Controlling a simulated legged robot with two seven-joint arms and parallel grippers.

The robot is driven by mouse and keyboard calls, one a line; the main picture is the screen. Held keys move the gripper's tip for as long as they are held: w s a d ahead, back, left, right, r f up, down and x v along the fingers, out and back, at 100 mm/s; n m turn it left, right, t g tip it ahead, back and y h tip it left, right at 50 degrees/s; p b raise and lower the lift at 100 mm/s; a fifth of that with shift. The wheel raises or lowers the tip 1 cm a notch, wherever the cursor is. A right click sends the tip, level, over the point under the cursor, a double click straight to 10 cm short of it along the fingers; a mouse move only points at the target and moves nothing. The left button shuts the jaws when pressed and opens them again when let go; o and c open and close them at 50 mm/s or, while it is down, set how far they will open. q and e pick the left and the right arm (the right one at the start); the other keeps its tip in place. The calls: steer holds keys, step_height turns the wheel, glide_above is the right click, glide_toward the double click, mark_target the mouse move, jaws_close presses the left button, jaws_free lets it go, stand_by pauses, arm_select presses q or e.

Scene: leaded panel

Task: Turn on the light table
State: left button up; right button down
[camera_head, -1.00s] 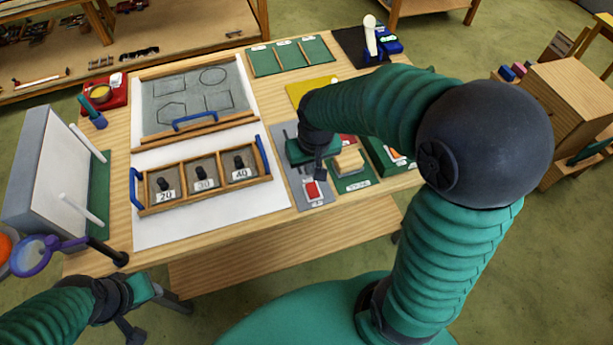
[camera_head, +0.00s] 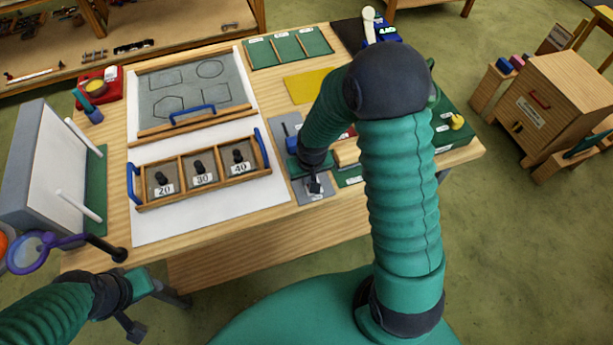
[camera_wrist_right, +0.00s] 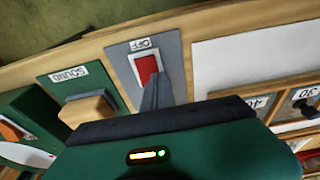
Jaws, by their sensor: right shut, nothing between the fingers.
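A red rocker switch (camera_wrist_right: 147,70) in a white frame, labelled OFF, sits on a grey plate (camera_wrist_right: 120,58) in the right wrist view. In the head view the grey plate (camera_head: 282,131) lies right of a large white panel (camera_head: 220,218), and my right gripper hides the switch. My right gripper (camera_head: 314,186) is shut and empty, pointing down over the plate's near end. Its dark fingers (camera_wrist_right: 155,95) reach the switch's lower edge in the wrist view; contact cannot be told. My left gripper (camera_head: 155,308) is open and empty, off the table's near left corner.
A wooden tray (camera_head: 204,190) with numbered compartments lies on the white panel. A wooden block (camera_wrist_right: 87,108) stands beside the switch plate, by a SOUND label. A grey box with a white face (camera_head: 50,180) and a magnifier (camera_head: 28,252) stand at left.

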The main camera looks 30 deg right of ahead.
steer(key=shift+s+d+f, duration=0.1)
steer(key=shift+d+f, duration=0.05)
steer(key=shift+d, duration=0.9)
steer(key=shift+s+a, duration=0.2)
steer(key=shift+a, duration=0.4)
steer(key=shift+s+a, duration=0.15)
steer(key=shift+s, duration=0.45)
arm_select(q)
steer(key=shift+s+d+r, duration=0.1)
steer(key=shift+d+r, duration=0.1)
steer(key=shift+d, duration=0.55)
arm_select(e)
steer(key=shift+d, duration=0.2)
arm_select(q)
steer(key=shift+d, duration=0.1)
arm_select(e)
steer(key=shift+d, duration=0.1)
